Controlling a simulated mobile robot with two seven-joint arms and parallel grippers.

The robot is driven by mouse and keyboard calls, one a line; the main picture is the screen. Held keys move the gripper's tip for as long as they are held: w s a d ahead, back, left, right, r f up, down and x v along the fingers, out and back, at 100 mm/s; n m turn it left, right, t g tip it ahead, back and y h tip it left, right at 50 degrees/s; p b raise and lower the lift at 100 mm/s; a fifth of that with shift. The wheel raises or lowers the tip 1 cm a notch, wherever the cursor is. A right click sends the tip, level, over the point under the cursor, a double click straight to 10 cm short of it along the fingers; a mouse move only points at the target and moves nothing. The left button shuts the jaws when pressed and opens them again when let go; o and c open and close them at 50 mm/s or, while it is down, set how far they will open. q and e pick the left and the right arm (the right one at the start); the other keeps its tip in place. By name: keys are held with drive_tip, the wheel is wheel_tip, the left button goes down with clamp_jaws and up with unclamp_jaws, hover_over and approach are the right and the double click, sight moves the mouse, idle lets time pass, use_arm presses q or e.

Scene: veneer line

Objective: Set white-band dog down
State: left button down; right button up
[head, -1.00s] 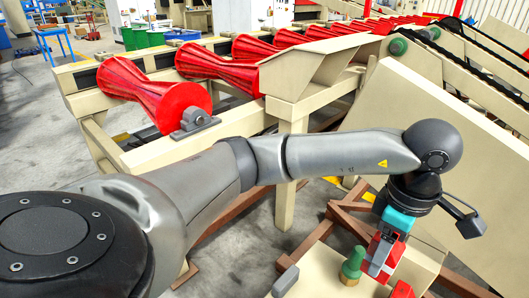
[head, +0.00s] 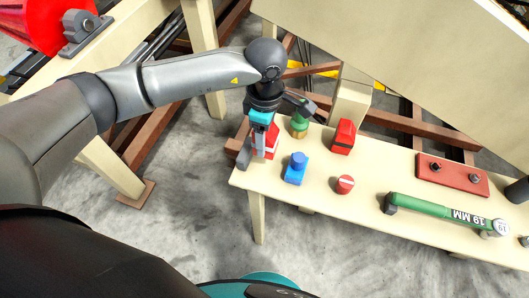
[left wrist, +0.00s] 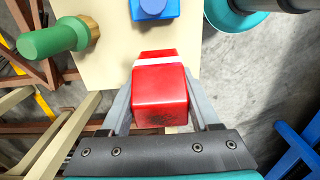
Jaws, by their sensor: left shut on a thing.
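The white-band dog is a red block (head: 272,139) with a white stripe, at the left end of the cream bench (head: 330,203). My left gripper (head: 259,148) points down and is shut on it. In the left wrist view the dog (left wrist: 159,92) sits between the two grey fingers (left wrist: 158,108), its white band toward its far end. The bench's left edge shows under and beside it. Whether the dog's underside touches the bench top I cannot tell. My right gripper is not in view.
Near the dog stand a green knob with a brass base (head: 299,124), a blue block (head: 295,169) and another red block (head: 343,137). A large cream panel (head: 400,50) rises behind.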

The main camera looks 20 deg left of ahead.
use_arm(q)
wheel_tip(320, 180, down, 7)
drive_tip(key=shift+r+b, duration=0.1)
drive_tip(key=shift+b, duration=0.35)
drive_tip(key=shift+c, duration=0.6)
unclamp_jaws()
drive_tip(key=shift+f, duration=0.2)
drive_tip(key=shift+r, duration=0.15)
wheel_tip(320, 180, up, 12)
drive_tip(key=shift+r+p, duration=0.1)
drive_tip(key=shift+p, duration=0.65)
